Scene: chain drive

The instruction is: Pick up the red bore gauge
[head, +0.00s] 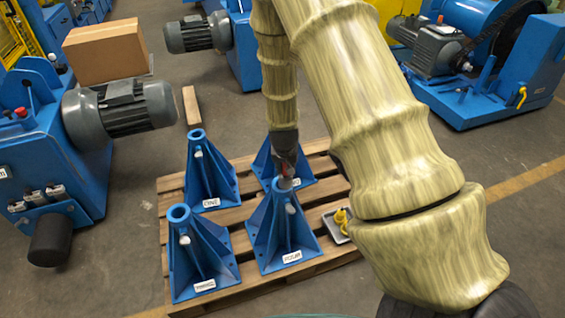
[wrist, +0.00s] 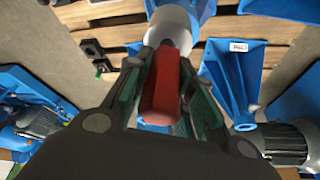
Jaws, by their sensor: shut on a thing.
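My gripper (head: 285,160) points down over the top of the front right blue stand (head: 283,235) on the pallet. In the wrist view my gripper (wrist: 165,90) is shut on the red bore gauge (wrist: 161,92), with its red body between the two fingers. A pale silver cylindrical part (wrist: 174,22) shows beyond the red body. In the head view the gauge is mostly hidden by my gripper. A short grey piece shows just above the stand's top; I cannot tell whether it touches the stand.
Three more blue stands, at back left (head: 208,175), front left (head: 195,255) and back right (head: 308,170), share the wooden pallet (head: 245,295). A small grey tray (head: 331,228) with a yellow item (head: 342,218) lies at the right. Blue motor machines (head: 75,150) surround the pallet.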

